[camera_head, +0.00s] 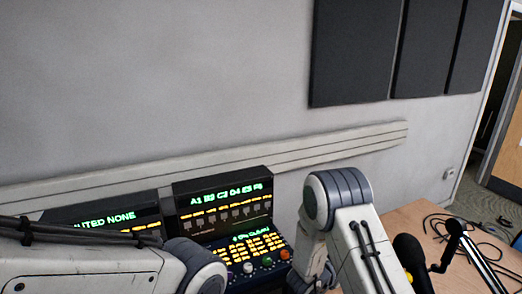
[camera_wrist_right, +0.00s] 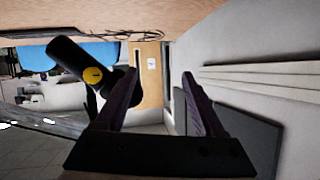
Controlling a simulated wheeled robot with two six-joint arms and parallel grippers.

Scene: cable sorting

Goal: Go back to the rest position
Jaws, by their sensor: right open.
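My right gripper (camera_wrist_right: 161,84) shows in the right wrist view with its two dark fingers spread apart and nothing between them. That view is upside down, with the wooden table (camera_wrist_right: 150,18) along its top. In the head view my right arm stands bent at the lower middle, beside the console (camera_head: 222,190) with lit green text and yellow marks. Its fingers cannot be made out there. My left arm comes in at the lower left, in front of a second screen (camera_head: 110,217). My left gripper is out of the picture.
A black microphone (camera_head: 412,262) on an arm stands right of my right arm; it looks close to the fingers in the wrist view (camera_wrist_right: 80,62). Loose black cables (camera_head: 480,232) lie on the table's right. A grey wall with dark panels (camera_head: 352,50) stands behind.

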